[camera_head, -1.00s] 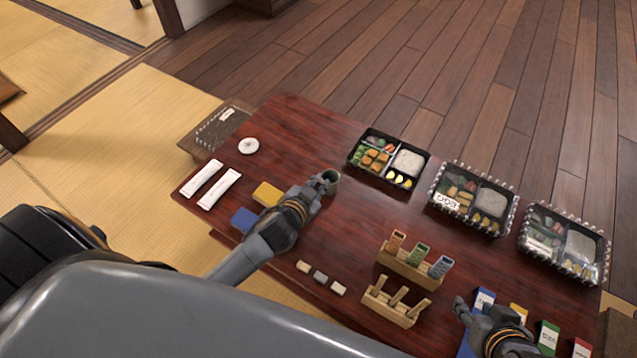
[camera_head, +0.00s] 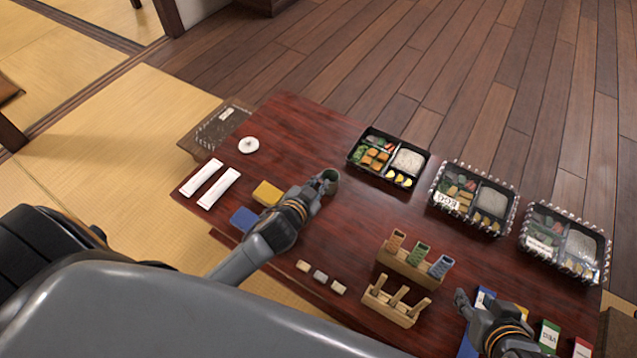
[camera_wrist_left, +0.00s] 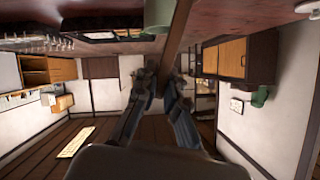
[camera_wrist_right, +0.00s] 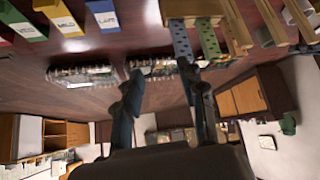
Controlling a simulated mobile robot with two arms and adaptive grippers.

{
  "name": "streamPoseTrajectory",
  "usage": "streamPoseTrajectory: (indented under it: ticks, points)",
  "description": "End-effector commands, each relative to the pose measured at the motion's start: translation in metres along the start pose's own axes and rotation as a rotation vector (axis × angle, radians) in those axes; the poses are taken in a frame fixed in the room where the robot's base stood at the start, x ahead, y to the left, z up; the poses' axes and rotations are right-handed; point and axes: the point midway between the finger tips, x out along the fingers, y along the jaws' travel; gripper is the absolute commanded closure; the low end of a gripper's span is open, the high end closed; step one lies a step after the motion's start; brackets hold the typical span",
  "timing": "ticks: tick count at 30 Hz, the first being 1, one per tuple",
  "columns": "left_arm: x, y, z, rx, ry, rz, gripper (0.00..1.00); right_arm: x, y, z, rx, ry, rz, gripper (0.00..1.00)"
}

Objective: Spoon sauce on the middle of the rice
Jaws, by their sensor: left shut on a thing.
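The open bento box (camera_head: 352,156) stands at the far middle of the table, with white rice (camera_head: 408,162) in its right compartment. A small green cup (camera_head: 332,187) stands left of it; it also shows in the left wrist view (camera_wrist_left: 157,17). My left gripper (camera_head: 322,180) is right at the cup, shut on a thin brown stick, seemingly the spoon's handle (camera_wrist_left: 178,40). The spoon's bowl and the sauce cannot be made out. My right gripper (camera_head: 462,303) is at the front right, its fingers apart and empty in the right wrist view (camera_wrist_right: 165,85).
Two covered bento boxes (camera_head: 474,198) (camera_head: 563,243) stand to the right. Wooden racks (camera_head: 408,266) (camera_head: 388,304) and small cartons (camera_head: 548,338) fill the front right. White packets (camera_head: 210,183), a yellow block (camera_head: 266,193) and a white lid (camera_head: 248,145) lie left. The table between cup and open box is clear.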

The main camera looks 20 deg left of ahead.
Motion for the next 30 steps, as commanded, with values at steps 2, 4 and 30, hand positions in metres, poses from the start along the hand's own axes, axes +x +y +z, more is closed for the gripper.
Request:
streamPoseTrajectory:
  ticks: [2,4,30]
  points:
    - [0.000,0.000,0.000,0.000,0.000,0.000,1.00,0.000,0.000,-0.001,0.000,0.003,-0.001,0.60]
    - [0.000,0.000,0.001,0.000,0.000,0.000,1.00,0.001,0.000,-0.001,0.000,0.006,-0.001,0.60]
    - [0.002,0.001,0.003,0.000,0.000,0.000,1.00,0.002,-0.001,-0.013,-0.002,0.061,-0.003,0.60]
